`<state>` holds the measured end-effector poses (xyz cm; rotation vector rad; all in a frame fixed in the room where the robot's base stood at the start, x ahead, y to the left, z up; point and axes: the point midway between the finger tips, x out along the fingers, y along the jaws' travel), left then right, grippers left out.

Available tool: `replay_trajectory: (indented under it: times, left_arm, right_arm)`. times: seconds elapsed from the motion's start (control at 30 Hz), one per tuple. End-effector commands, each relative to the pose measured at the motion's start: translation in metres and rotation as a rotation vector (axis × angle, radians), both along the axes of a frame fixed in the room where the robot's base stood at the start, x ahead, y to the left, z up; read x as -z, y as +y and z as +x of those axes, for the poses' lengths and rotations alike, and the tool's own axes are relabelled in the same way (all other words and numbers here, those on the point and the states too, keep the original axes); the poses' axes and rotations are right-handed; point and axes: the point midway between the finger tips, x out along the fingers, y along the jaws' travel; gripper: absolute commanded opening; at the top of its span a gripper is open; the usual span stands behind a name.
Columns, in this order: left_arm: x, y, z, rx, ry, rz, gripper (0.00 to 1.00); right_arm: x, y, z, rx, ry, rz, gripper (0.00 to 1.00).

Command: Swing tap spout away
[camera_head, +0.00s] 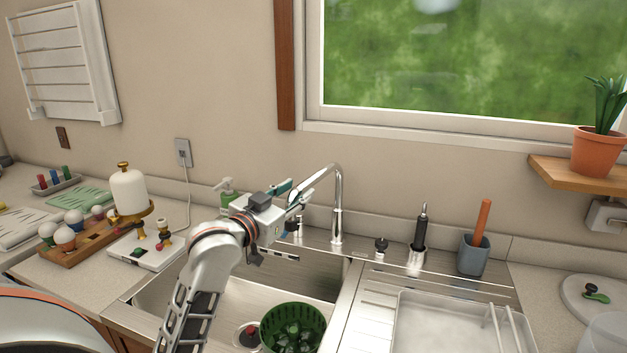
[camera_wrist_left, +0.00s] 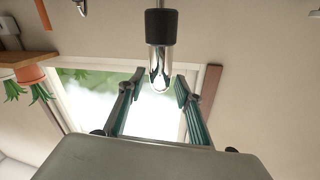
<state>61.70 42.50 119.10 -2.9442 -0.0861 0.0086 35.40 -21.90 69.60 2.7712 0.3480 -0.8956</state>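The chrome tap (camera_head: 338,205) stands behind the sink, and its curved spout arches left over the left basin (camera_head: 158,297). My left gripper (camera_head: 300,197) is at the free end of the spout, high above the basin. In the left wrist view the spout end (camera_wrist_left: 160,55), chrome with a black collar, lies in line with the gap between the two fingers (camera_wrist_left: 160,85). The fingers are apart, with a visible gap on each side of the spout, and do not appear to grip it. My right gripper is not in view.
A green colander (camera_head: 293,322) sits in the left basin below my arm. A soap bottle (camera_head: 228,190) stands behind the gripper. Right of the tap are a dark-handled brush (camera_head: 421,222), a grey cup (camera_head: 474,256) and a white dish tray (camera_head: 425,325). The window sill is behind.

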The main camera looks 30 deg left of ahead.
Motion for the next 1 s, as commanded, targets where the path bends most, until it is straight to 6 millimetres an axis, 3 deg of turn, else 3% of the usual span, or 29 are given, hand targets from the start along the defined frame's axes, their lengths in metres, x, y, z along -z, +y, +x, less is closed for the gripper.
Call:
replay_trajectory:
  times: [0.2, 0.4, 0.77, 0.8, 0.93, 1.0]
  left_arm:
    - [-0.001, 0.002, 0.035, 0.001, -0.001, -0.003, 0.34]
    - [-0.001, 0.003, 0.058, 0.000, -0.001, -0.001, 0.34]
    - [0.000, 0.003, 0.065, 0.001, 0.000, 0.000, 0.34]
    - [0.000, 0.003, 0.065, 0.001, 0.000, 0.000, 0.32]
    - [0.000, 0.003, 0.065, 0.001, 0.000, 0.000, 0.00]
    - [0.000, 0.003, 0.065, 0.001, 0.000, 0.000, 0.00]
  right_arm:
    - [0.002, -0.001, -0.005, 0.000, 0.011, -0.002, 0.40]
    - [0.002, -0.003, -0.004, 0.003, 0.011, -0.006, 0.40]
    - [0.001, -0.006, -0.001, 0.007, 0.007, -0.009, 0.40]
    - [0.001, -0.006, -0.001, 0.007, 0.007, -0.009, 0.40]
    - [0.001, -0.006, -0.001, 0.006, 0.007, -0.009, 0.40]
    - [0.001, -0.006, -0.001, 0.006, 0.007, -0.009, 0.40]
